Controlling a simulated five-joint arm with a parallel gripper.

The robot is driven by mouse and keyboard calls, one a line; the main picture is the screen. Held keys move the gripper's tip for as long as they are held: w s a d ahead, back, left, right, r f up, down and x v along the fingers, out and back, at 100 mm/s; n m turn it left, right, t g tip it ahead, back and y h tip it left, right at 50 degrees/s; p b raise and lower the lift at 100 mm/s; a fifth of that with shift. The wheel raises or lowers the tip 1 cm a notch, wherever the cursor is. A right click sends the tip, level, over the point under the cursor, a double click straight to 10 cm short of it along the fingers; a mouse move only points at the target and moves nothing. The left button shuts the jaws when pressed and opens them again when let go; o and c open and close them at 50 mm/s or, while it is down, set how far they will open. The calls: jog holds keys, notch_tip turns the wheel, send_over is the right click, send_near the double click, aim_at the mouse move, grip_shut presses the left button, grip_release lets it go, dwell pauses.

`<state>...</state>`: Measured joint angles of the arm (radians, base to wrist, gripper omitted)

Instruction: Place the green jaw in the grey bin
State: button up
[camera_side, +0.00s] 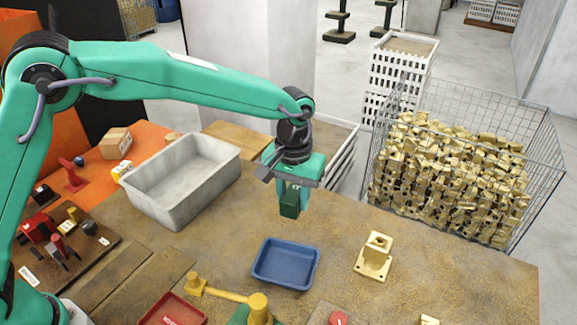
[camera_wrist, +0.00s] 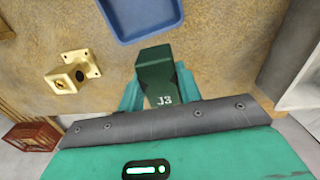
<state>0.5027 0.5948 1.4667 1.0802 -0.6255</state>
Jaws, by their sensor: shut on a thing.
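The green jaw is a dark green block (camera_side: 290,204) hanging below my gripper (camera_side: 291,188) in the side view. In the wrist view the green jaw (camera_wrist: 162,78) carries the marking "J3" and sits between the teal fingers of my gripper (camera_wrist: 160,92). My gripper is shut on it and holds it above the bench, behind the blue tray. The grey bin (camera_side: 172,216) is an open, empty-looking box to the left of my gripper in the side view. A pale wall of what looks like the grey bin (camera_wrist: 305,85) shows at the right edge of the wrist view.
The blue tray (camera_side: 286,285) lies empty on the bench; it also shows in the wrist view (camera_wrist: 122,37). A brass part (camera_side: 373,262) stands to its right. A wire cage (camera_side: 545,190) full of brass parts is at the right. A red tray (camera_side: 150,318) is at the front.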

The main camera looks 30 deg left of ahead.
jog(key=w+a+n, duration=0.2)
jog(key=w+a, duration=0.1)
jog(key=a, duration=0.5)
jog(key=w+a+n, duration=0.2)
jog(key=a, duration=0.6)
jog(key=n, duration=0.4)
send_over(199, 180)
jog(key=shift+a+f, duration=0.1)
jog(key=shift+f, duration=5)
jog(key=shift+f, duration=0.2)
jog(key=o, duration=1.2)
jog(key=shift+c, duration=0.2)
jog(key=shift+r, duration=0.1)
notch_tip(199, 180, up, 12)
